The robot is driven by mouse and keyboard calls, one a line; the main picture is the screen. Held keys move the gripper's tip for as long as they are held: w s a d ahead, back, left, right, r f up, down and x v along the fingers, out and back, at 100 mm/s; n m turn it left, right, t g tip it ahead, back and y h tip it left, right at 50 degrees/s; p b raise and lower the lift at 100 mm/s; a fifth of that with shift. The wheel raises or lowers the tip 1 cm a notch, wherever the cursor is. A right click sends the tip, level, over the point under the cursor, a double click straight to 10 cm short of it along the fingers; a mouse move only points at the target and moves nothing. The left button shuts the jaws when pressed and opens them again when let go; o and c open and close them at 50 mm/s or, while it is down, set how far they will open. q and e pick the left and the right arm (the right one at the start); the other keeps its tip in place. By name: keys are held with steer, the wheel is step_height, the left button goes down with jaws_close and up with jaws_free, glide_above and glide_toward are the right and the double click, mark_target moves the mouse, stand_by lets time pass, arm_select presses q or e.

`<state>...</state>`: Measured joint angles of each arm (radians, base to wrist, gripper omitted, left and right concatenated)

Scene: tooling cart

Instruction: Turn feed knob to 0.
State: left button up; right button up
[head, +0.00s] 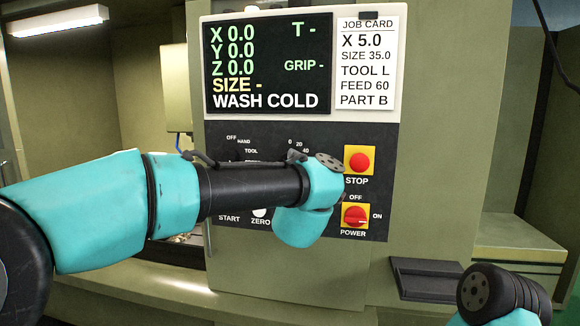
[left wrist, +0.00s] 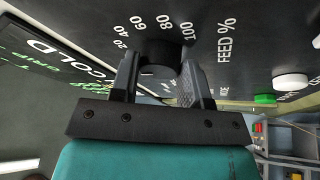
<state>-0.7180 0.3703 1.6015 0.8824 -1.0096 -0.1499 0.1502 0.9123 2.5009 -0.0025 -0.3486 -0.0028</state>
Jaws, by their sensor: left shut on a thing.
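The feed knob (left wrist: 158,55) is a dark round knob on the black control panel, under a printed scale of 20 to 100 marked FEED % in the left wrist view. My left gripper (left wrist: 160,72) has a finger on each side of the knob and is shut on it. I cannot make out the knob's pointer or its setting. In the head view my left arm and wrist hide the knob and the gripper; only the 0, 20 and 40 marks show above the wrist. My right gripper is out of view; only part of my right arm shows at the lower right.
The screen (head: 268,63) reads X, Y, Z 0.0 and WASH COLD. The job card (head: 366,62) reads FEED 60. The red STOP button (head: 360,161) and red POWER switch (head: 355,216) sit just right of my left wrist. A dark ledge (head: 428,278) juts out below right.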

arm_select(q)
steer(key=o, duration=0.9)
steer(key=v, duration=1.7)
steer(key=shift+s, duration=0.25)
steer(key=shift+f, duration=0.15)
